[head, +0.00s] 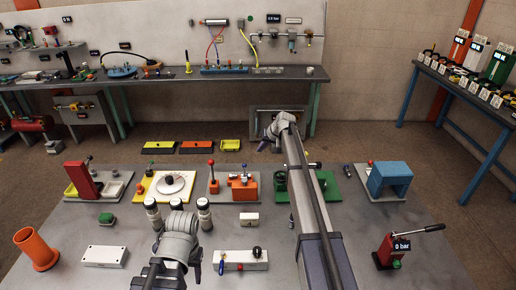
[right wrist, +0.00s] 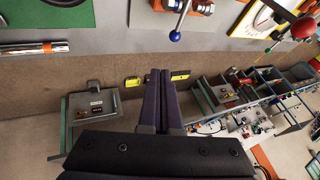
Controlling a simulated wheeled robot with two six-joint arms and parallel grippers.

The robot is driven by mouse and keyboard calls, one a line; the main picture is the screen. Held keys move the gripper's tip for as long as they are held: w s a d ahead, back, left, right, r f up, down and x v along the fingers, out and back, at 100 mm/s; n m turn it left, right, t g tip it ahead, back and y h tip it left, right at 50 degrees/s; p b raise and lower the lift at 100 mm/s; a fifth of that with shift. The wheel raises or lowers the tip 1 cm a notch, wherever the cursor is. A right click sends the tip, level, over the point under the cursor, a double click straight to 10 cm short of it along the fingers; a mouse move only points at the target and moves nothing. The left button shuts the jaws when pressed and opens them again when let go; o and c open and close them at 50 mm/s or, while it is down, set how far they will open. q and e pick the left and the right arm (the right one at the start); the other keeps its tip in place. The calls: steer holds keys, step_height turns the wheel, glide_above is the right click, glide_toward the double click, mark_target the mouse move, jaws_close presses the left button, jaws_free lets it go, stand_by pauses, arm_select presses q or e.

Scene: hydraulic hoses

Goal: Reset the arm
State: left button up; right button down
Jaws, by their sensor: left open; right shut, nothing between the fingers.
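My right arm reaches far over the table (head: 245,222) in the head view. Its gripper (head: 264,144) is beyond the table's far edge, clear of the objects on it. In the right wrist view its dark fingers (right wrist: 160,75) are together with nothing between them. My left gripper (head: 157,244) is low over the near left part of the table, beside several upright grey and black cylinders (head: 204,214). Its fingers are mostly hidden by the wrist, and I see nothing held.
An orange tube (head: 36,249), a white box (head: 104,256) and a red lever pump (head: 392,250) stand near the front. Fixtures line the table's far side, including a blue bridge block (head: 390,175). A back bench (head: 350,76) and right bench (head: 455,90) stand beyond open floor.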

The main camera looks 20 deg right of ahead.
arm_select(q)
step_height(320, 180, up, 4)
steer(key=p, duration=0.3)
steer(key=shift+d+r, duration=0.15)
arm_select(e)
steer(key=r, duration=0.1)
steer(key=d+r, duration=0.1)
steer(key=r, duration=0.1)
steer(key=s+d+r, duration=0.1)
steer(key=shift+s+r, duration=0.1)
steer(key=shift+r, duration=0.05)
